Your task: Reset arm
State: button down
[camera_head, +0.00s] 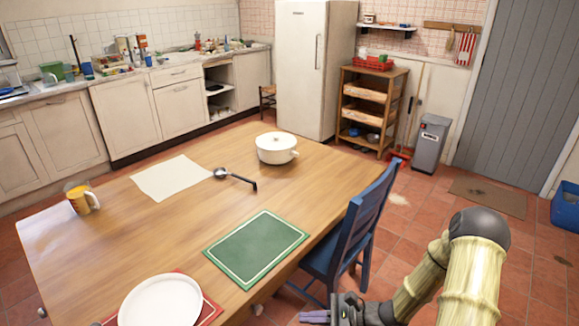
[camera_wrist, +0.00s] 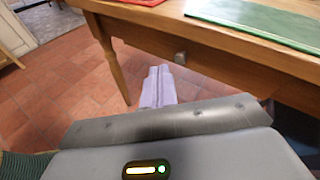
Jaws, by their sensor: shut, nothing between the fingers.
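My gripper (camera_head: 316,317) is at the bottom of the head view, low beside the table edge and the blue chair (camera_head: 350,230). In the wrist view the two pale purple fingers of my gripper (camera_wrist: 158,75) are together, with nothing between them. They point toward the underside of the wooden table (camera_head: 110,245), over the tiled floor. The arm comes in from the lower right of the head view, bent at a dark joint.
The table holds a green mat (camera_head: 257,247), a white pot (camera_head: 276,148), a ladle (camera_head: 235,178), a paper sheet (camera_head: 172,177), a mug (camera_head: 82,197) and a white plate (camera_head: 160,302). The table's edge and leg (camera_wrist: 112,62) are close to my gripper. Floor at right is mostly clear.

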jog(key=s+d+r+n+g+h, duration=0.5)
jog(key=s+d+r+n+h, duration=0.15)
jog(key=s+n+h, duration=0.35)
jog(key=d+r+n+t+h+p, duration=0.1)
jog(key=r+n+t+h+p, duration=0.1)
jog(key=r+p, duration=0.5)
jog(key=w+d+r+n+t+h+p, duration=0.1)
jog(key=r+n+p, duration=0.4)
jog(key=r, duration=1.2)
jog(key=d+t+h+p, duration=0.1)
jog(key=t+h+p, duration=0.1)
jog(key=p, duration=0.1)
jog(key=shift+w+d+r, duration=0.15)
jog(key=shift+w+r, duration=0.15)
jog(key=shift+r, duration=0.05)
